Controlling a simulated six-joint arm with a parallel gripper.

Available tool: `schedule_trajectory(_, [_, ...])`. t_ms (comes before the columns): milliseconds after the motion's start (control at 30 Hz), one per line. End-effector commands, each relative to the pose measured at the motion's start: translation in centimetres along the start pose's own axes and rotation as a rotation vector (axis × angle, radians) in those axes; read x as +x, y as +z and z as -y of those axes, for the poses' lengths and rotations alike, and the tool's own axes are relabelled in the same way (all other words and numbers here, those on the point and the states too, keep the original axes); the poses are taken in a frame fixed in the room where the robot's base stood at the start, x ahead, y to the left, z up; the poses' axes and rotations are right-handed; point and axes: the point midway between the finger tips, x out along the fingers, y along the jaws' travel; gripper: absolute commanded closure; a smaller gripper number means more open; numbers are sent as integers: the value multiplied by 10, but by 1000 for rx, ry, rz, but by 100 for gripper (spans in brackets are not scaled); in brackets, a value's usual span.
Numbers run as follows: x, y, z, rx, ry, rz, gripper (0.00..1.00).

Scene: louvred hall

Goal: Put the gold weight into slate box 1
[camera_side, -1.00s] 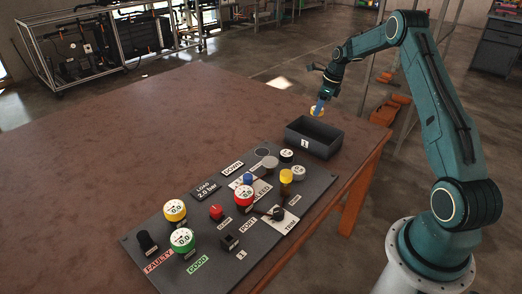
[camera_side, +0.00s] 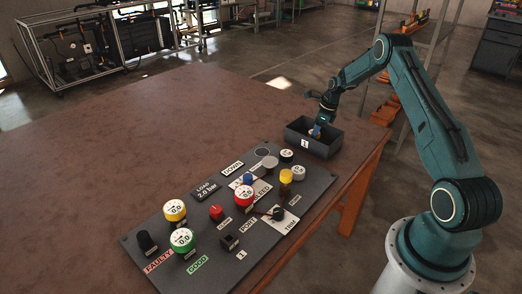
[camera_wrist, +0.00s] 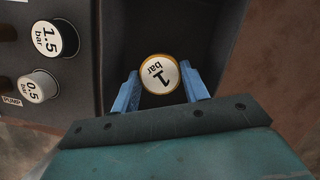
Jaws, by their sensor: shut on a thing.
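The gold weight (camera_wrist: 159,74) has a white top marked "1 bar" and a gold rim. In the wrist view it sits between the two blue fingers of my gripper (camera_wrist: 161,88), which is shut on it. In the side view my gripper (camera_side: 316,130) reaches down into slate box 1 (camera_side: 327,146), a dark open box with a "1" label on its front.
Beside the box is a dark panel (camera_side: 205,222) with gauges, knobs and labels. Weights marked 1.5 bar (camera_wrist: 55,38) and 0.5 bar (camera_wrist: 38,87) stand on it near the box. The brown table (camera_side: 150,130) is clear at the left and back.

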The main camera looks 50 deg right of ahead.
Motion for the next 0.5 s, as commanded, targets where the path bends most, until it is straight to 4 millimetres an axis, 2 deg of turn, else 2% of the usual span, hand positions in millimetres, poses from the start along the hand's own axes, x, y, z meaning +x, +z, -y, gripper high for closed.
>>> schedule_trajectory(200, [23, -6, 0, -1, -1, 0, 87])
schedule_trajectory(500, [26, -7, 1, -1, -3, 1, 87])
